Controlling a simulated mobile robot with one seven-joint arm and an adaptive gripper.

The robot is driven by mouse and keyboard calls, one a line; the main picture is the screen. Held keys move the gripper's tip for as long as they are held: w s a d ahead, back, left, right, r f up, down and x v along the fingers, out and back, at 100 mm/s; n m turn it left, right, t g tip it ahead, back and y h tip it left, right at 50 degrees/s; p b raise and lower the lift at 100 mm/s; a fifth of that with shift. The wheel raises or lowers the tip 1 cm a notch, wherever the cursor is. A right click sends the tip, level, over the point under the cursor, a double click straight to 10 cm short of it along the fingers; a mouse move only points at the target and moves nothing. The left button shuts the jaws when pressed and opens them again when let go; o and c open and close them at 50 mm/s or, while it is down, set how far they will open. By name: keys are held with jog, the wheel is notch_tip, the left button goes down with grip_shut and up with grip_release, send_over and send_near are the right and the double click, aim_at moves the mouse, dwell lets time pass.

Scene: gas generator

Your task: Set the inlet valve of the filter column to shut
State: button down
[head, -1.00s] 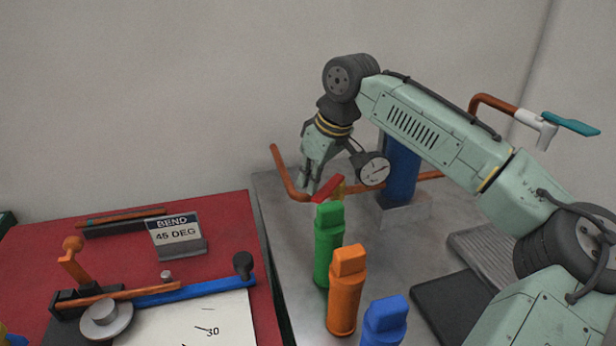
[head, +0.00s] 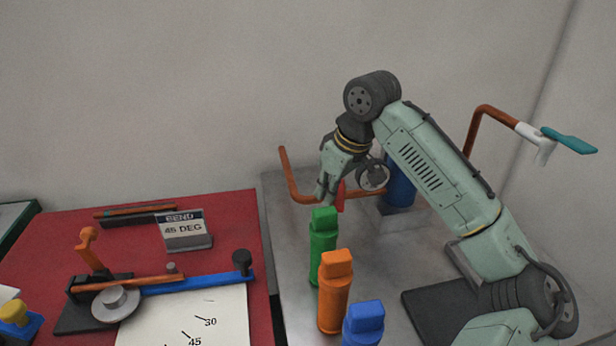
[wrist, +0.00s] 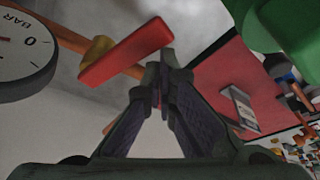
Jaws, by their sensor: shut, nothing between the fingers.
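The blue filter column (head: 399,186) stands behind my arm, with a round gauge (head: 372,176) in front; the gauge face (wrist: 22,48) shows at the wrist view's left. A copper pipe (head: 290,176) runs at its left. The inlet valve's red lever (head: 340,196) stands beside my gripper (head: 325,198). In the wrist view the red lever (wrist: 126,53) lies crosswise to the copper pipe, over a yellow valve body (wrist: 99,48). My gripper (wrist: 165,62) is shut and empty, its tips close to the lever's right end. I cannot tell whether they touch.
Green (head: 322,250), orange (head: 333,295) and blue (head: 363,323) bottle-shaped canisters stand in front of the valve. A teal-handled valve (head: 568,140) sits on a raised pipe at right. A red bench (head: 60,235) with a bending tool is at left.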

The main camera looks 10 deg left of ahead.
jog(key=shift+d+p, duration=0.35)
jog(key=shift+d, duration=0.6)
jog(key=shift+w+a+p, duration=0.6)
jog(key=shift+a, duration=0.05)
